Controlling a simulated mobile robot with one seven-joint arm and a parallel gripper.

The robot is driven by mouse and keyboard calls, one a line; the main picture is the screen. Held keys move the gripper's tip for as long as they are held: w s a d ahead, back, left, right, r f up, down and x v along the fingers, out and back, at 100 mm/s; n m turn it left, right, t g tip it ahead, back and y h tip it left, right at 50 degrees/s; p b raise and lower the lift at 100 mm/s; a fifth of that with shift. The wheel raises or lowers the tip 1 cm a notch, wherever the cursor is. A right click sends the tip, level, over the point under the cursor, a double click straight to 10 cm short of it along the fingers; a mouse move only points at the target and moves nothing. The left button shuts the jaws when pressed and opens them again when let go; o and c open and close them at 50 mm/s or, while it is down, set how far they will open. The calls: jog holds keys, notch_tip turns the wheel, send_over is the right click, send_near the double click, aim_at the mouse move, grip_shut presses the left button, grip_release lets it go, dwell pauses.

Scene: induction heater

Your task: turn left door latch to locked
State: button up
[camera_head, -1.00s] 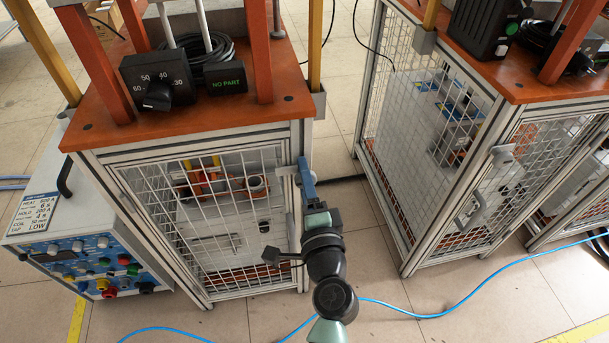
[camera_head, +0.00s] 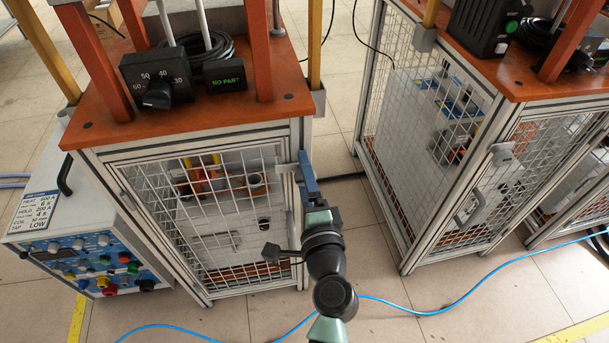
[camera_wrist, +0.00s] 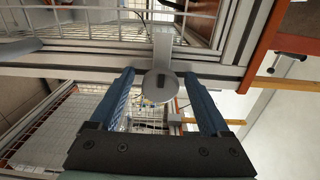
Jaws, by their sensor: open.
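The left door (camera_head: 215,215) is a white wire-mesh door in an aluminium frame on the left cabinet. Its latch (camera_head: 287,170) is a pale lever at the upper right of the door, partly hidden by my gripper. In the wrist view the latch (camera_wrist: 160,86) shows a round pale hub with a dark slot and a flat arm running up across the frame bar. My gripper (camera_head: 305,170) is at the latch. In the wrist view the blue fingers of my gripper (camera_wrist: 159,76) are apart, one each side of the hub, with visible gaps. Contact cannot be told.
A second mesh cabinet (camera_head: 440,150) with its own latch (camera_head: 502,154) stands to the right. A control box (camera_head: 90,262) stands at the left. A blue cable (camera_head: 450,305) lies on the floor. The left cabinet's orange top (camera_head: 215,115) carries a dial box and a "NO PART" display.

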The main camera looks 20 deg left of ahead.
jog(key=v, duration=1.3)
jog(key=shift+w+r, duration=0.1)
jog(key=w+d+r+n+t+h, duration=0.15)
jog(key=w+r+n, duration=0.3)
jog(key=r, duration=0.95)
jog(key=w+d+r+n+t+h, duration=0.1)
jog(key=w+r+n+t, duration=0.35)
jog(key=r, duration=0.85)
jog(key=s+d+r+n+t+h, duration=0.1)
jog(key=s+d+r+t+h, duration=0.2)
jog(key=r, duration=0.5)
jog(key=s+d+r+n+t+h, duration=0.1)
jog(key=s+d+r+h, duration=0.1)
jog(key=s+r, duration=0.45)
jog(key=s+d+r+t+h, duration=0.2)
jog(key=r+t+h, duration=0.1)
jog(key=r, duration=0.7)
notch_tip(320, 180, up, 30)
jog(key=p, duration=3.1)
jog(key=shift+w+a+g, duration=0.15)
jog(key=shift+w+g, duration=0.1)
jog(key=shift+g, duration=0.05)
